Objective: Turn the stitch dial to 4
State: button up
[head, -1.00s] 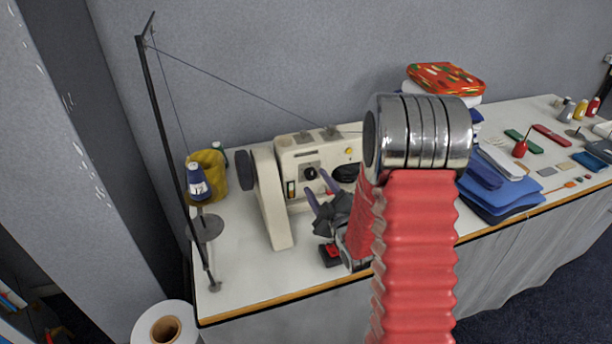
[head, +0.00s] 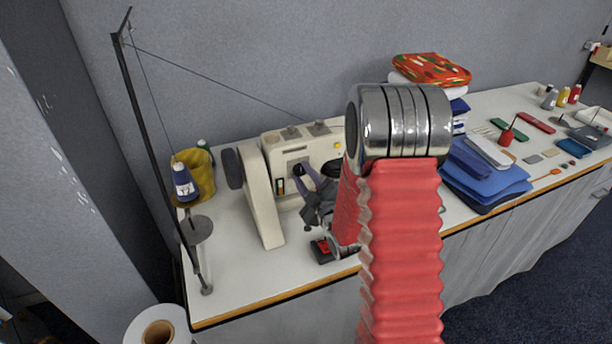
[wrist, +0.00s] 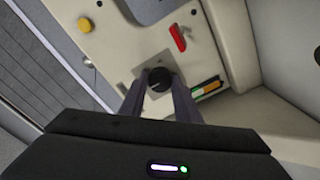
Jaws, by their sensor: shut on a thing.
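The cream sewing machine (head: 266,165) stands on the table at the left. Its black stitch dial (head: 299,170) is on the front panel, partly covered by my fingers in the head view. In the wrist view the dial (wrist: 157,78) sits between the tips of my gripper (wrist: 160,88), one finger on each side. My gripper (head: 307,174) is shut on the dial. A pale pointer line shows on the dial face, but I cannot read any numbers around it.
A yellow knob (wrist: 86,24) and a red lever (wrist: 178,38) are on the same panel. A thread stand (head: 160,150) with a blue cone (head: 184,182) is at the left. Folded blue cloth (head: 486,178) lies to the right. A red and black item (head: 322,250) is near the front edge.

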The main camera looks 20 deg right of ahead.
jog(key=shift+a, duration=0.1)
jog(key=shift+c, duration=1.4)
jog(key=shift+d, duration=0.35)
jog(key=shift+c, duration=0.3)
jog(key=shift+a, duration=0.3)
jog(key=shift+a, duration=0.1)
jog(key=shift+a+m, duration=0.1)
jog(key=shift+m, duration=0.3)
jog(key=m, duration=1.1)
